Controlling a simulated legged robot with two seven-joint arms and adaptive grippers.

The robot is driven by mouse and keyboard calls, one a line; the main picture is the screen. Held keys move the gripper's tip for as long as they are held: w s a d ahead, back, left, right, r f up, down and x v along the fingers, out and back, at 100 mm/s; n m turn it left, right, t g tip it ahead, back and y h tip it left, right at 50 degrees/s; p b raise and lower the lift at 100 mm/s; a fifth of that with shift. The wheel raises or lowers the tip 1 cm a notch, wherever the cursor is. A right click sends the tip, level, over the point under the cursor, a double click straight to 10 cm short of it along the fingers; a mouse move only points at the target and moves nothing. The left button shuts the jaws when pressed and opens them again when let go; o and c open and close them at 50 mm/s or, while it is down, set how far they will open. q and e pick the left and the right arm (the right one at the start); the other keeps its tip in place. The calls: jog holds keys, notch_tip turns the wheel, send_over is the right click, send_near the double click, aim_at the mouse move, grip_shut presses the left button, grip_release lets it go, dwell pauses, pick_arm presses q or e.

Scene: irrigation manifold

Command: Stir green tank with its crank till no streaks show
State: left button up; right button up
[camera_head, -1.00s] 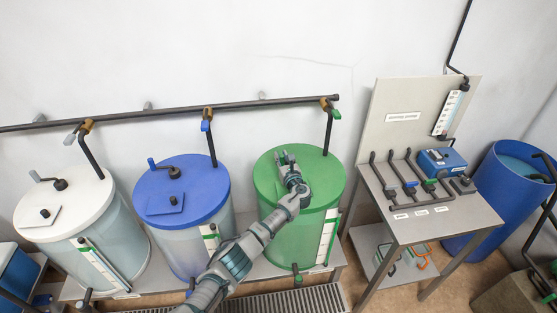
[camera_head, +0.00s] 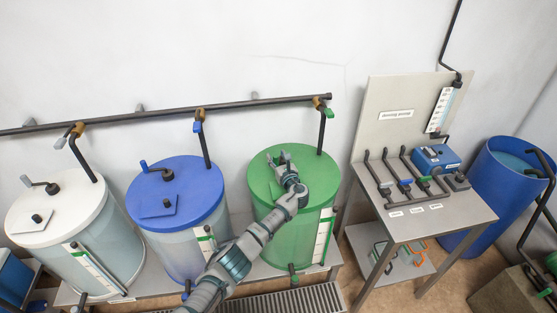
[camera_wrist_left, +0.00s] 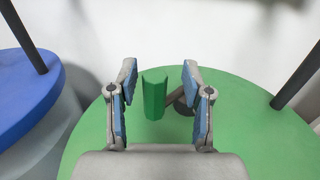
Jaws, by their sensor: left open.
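The green tank (camera_head: 318,172) stands right of the blue and white tanks in the head view. Its green lid (camera_wrist_left: 245,145) fills the lower part of the left wrist view. The crank's green handle (camera_wrist_left: 154,94) stands up between my left gripper's fingers, with a gap on both sides. The crank's arm runs right from it to a dark hub (camera_wrist_left: 184,106). My left gripper (camera_head: 283,160) is open over the lid, and its fingers (camera_wrist_left: 160,88) do not touch the handle. In the head view the gripper hides most of the crank. My right gripper is not in view.
The blue tank (camera_head: 178,190) and white tank (camera_head: 62,210) stand to the left. A pipe (camera_head: 170,117) with valves runs along the wall behind. A bench (camera_head: 440,222) with a blue box (camera_head: 436,157) and a blue barrel (camera_head: 510,190) are at right.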

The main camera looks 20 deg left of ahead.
pick_arm(q)
jog(key=v, duration=1.1)
jog(key=shift+s+d+f, duration=0.15)
jog(key=shift+s+d, duration=0.15)
